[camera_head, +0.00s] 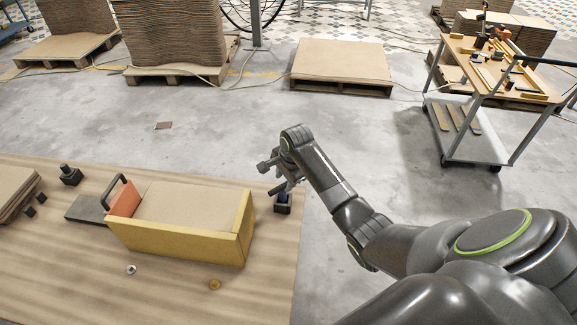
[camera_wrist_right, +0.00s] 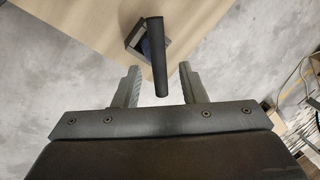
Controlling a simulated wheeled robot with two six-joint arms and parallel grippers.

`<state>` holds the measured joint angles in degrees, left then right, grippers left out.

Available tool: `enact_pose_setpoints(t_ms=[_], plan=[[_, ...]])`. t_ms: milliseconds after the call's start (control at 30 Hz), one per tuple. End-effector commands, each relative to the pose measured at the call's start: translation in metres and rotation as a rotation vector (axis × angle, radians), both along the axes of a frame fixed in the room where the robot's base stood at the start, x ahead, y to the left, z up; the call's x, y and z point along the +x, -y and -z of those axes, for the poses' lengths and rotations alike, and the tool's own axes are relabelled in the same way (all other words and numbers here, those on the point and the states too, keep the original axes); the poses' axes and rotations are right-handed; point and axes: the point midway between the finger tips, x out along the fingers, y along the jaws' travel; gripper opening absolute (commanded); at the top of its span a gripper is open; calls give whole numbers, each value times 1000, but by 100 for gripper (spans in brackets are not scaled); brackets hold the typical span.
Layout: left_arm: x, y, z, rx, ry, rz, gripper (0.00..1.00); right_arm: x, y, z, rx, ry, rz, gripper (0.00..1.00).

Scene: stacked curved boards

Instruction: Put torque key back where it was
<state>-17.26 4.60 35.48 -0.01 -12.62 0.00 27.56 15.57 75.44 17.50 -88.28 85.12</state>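The torque key shows in the right wrist view as a dark upright handle (camera_wrist_right: 158,60). Its far end meets a small black block with a blue part (camera_wrist_right: 138,38) near the table's edge. In the head view the same black and blue block (camera_head: 283,206) stands at the table's right edge. My right gripper (camera_head: 279,186) is just above it, pointing down; in the wrist view its two fingers (camera_wrist_right: 159,68) are apart on either side of the handle, with visible gaps. My left gripper is not in view.
Another black holder (camera_head: 70,176) stands at the left. A tool cart (camera_head: 475,145) stands at the right. The table's front right is clear.

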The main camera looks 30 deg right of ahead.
Motion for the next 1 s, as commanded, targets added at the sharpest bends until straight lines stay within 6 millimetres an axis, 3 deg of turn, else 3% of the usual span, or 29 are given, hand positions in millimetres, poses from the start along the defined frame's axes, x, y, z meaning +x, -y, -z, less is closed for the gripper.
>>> enact_pose_setpoints(t_ms=[300,500,1000], plan=[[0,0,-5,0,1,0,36,-15,4,-63,-3,4,-1,38],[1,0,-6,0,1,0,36,-22,5,-89,-1,1,0,38],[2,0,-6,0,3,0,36,-25,4,-96,0,-1,0,38]])
